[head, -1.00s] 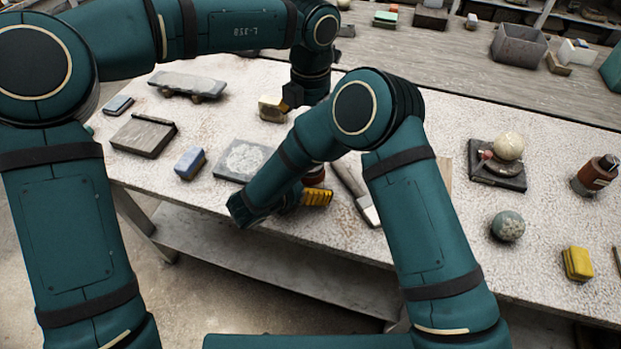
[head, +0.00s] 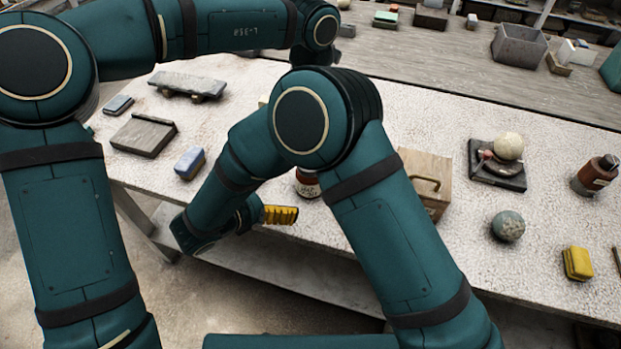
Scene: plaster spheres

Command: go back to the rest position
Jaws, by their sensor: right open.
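My right arm comes in from the lower right and bends across the middle of the head view. My left gripper is hidden there.
The speckled table (head: 545,190) holds a wooden box (head: 428,176), a pale sphere (head: 509,146) on a dark stand (head: 500,177), a grey-green sphere (head: 508,226), a brown bottle (head: 595,175), a yellow sponge (head: 578,263) and a blue sponge (head: 190,163). Open floor lies at lower left.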

